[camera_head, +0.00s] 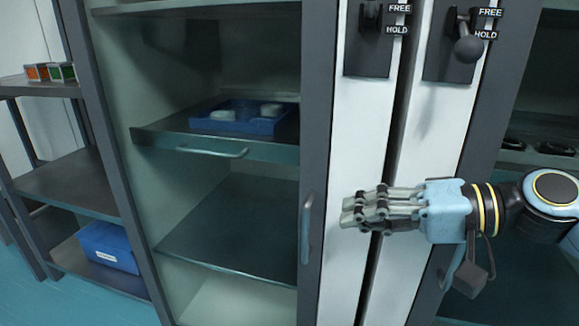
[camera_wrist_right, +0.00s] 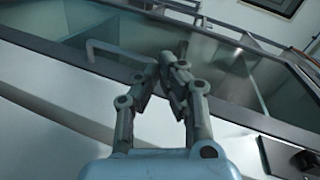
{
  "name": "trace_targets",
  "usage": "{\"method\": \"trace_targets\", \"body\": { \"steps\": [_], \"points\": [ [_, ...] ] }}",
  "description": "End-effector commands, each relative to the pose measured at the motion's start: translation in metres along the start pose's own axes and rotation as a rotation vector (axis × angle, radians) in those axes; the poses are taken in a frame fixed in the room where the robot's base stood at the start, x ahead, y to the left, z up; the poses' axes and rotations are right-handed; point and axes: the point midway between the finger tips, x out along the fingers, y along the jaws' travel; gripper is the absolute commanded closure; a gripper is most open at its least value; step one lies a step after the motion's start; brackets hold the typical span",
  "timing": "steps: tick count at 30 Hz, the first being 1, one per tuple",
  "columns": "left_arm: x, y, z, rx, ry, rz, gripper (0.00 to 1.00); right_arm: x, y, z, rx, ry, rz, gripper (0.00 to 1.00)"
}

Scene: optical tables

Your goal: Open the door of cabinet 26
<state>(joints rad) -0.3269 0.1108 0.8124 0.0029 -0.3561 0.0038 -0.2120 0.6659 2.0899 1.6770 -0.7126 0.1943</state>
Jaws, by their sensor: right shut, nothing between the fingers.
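A tall grey-framed cabinet (camera_head: 318,120) stands left of centre in the head view, its shelves visible inside. A slim vertical handle (camera_head: 305,228) is on its right-hand frame post. I see no number 26. A bent grey handle (camera_wrist_right: 92,50) shows at upper left in the wrist view, beside a glassy panel. My right gripper (camera_head: 348,208) comes in from the right, fingers shut and empty, in front of the white panels. Its fingertips point left and are apart from the handle, to its right. The fingers also show in the wrist view (camera_wrist_right: 174,60). My left gripper is out of view.
A blue tray (camera_head: 238,126) with white pieces sits on the cabinet's pull-out shelf (camera_head: 165,138). Two levers on dark plates, marked FREE and HOLD, are above my right gripper. A second cabinet frame (camera_head: 497,120) is at right. Open shelving (camera_head: 70,185) holds a blue bin at left.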

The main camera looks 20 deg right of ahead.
Motion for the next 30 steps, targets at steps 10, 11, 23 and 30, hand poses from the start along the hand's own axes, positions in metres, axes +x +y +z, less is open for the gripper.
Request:
{"method": "trace_targets", "body": {
  "steps": [10,11,23,30],
  "points": [
    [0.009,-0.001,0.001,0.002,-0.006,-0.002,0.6,-0.015,-0.087,-0.04,0.249,-0.007,-0.262,1.0],
    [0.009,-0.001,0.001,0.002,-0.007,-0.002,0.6,-0.015,-0.089,-0.041,0.254,-0.007,-0.267,1.0],
    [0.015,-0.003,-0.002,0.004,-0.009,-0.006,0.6,0.029,-0.103,-0.043,0.259,-0.005,-0.279,1.0],
    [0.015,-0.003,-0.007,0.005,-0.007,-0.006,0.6,0.062,-0.111,-0.044,0.26,-0.006,-0.274,1.0]
  ]
}}
